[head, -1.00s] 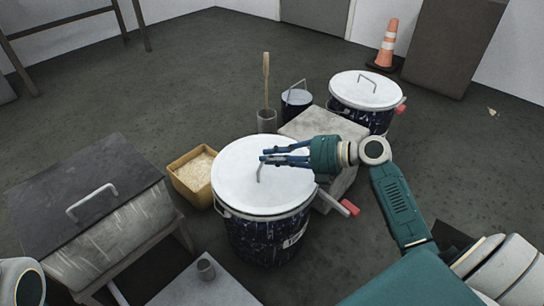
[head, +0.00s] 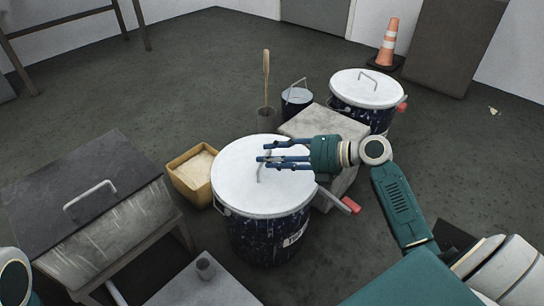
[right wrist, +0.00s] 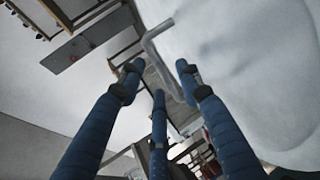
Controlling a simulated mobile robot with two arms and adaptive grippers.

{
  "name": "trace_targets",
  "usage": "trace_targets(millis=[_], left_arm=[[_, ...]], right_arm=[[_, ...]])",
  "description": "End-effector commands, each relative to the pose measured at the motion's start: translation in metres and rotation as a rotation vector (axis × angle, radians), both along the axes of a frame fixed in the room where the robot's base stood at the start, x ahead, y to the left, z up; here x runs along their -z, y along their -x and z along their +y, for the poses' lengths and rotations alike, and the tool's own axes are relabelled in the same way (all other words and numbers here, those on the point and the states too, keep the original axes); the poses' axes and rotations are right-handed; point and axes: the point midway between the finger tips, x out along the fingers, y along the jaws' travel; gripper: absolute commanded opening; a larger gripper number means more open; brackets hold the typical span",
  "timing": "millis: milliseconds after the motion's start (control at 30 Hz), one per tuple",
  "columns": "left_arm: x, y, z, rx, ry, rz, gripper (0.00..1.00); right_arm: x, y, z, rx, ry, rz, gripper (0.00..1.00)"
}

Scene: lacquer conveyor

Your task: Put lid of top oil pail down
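The white round lid (head: 237,180) lies flat on top of the near dark, paint-spattered pail (head: 262,238); the lettering on its label is too small to read. A thin bent metal handle stands on the lid. My right gripper (head: 262,153) is over the lid at the handle, with its blue fingers spread apart. In the right wrist view the handle (right wrist: 150,45) shows between the spread fingers (right wrist: 158,75), with a gap on each side, and the lid (right wrist: 265,60) fills the right. My left gripper is not in view.
A second lidded pail (head: 372,118) stands behind, beside a grey block (head: 318,124). A yellow tub (head: 187,185) is left of the near pail. A small bucket (head: 297,101), a pot with a wooden stick (head: 266,119) and a dark-lidded box (head: 75,195) stand around. A red-tipped spout (head: 350,205) juts out right.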

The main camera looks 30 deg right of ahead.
Motion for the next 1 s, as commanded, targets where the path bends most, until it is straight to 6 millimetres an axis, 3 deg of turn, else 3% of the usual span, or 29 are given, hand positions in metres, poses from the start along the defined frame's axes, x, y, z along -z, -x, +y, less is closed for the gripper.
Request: trace_targets(millis=[233, 700, 1000], left_arm=[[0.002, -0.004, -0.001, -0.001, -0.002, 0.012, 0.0], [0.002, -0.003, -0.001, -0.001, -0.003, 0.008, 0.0], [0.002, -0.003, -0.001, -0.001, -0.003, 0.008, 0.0]], right_arm=[[-0.004, 0.013, -0.012, 0.002, 0.002, 0.002, 0.35], [-0.035, 0.076, -0.067, 0.001, 0.0, 0.001, 0.35], [-0.041, 0.085, -0.074, 0.0, 0.0, 0.0, 0.35]])
